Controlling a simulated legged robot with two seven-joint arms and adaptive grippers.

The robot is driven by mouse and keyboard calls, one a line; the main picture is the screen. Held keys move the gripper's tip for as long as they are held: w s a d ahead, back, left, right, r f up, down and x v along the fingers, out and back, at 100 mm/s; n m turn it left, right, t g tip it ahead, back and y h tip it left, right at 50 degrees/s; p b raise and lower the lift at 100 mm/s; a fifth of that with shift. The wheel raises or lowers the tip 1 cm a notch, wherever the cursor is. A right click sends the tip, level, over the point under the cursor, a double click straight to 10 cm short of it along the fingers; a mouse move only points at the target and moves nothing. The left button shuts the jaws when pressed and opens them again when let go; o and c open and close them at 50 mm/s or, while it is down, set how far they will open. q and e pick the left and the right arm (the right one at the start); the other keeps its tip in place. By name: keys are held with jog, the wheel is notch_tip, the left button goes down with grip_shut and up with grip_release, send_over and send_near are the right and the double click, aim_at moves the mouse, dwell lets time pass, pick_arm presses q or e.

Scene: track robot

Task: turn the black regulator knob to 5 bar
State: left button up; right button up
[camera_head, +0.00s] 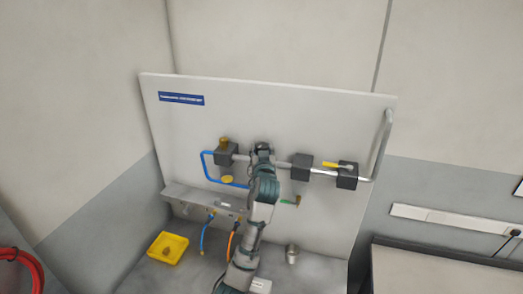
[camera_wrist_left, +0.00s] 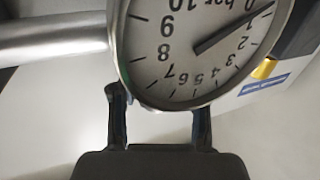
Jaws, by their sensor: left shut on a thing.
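The round pressure gauge (camera_wrist_left: 205,50) fills the top of the left wrist view, with its dial upside down. It is marked in bar up to 10, and its black needle points at about 1. In the head view my left gripper (camera_head: 262,150) is at the pipe line on the upright panel. My right gripper is not in view.
The panel (camera_head: 300,110) carries dark blocks (camera_head: 301,167) along a metal pipe, a yellow lever (camera_head: 338,165) and a blue pipe (camera_head: 205,165). A yellow tray (camera_head: 168,248) and a metal cup (camera_head: 292,254) stand below. Blue and orange hoses (camera_head: 232,243) hang beside my arm.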

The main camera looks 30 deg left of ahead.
pick_arm(q)
jog(key=shift+f, duration=0.45)
dwell(0.6)
jog(key=o, duration=1)
jog(key=shift+c, duration=0.2)
jog(key=shift+o, duration=1)
jog(key=shift+w+r, duration=0.1)
jog(key=shift+r, duration=0.1)
jog(key=shift+s+d, duration=0.1)
jog(key=shift+s, duration=0.1)
jog(key=v, duration=1.1)
jog(key=shift+d, duration=0.3)
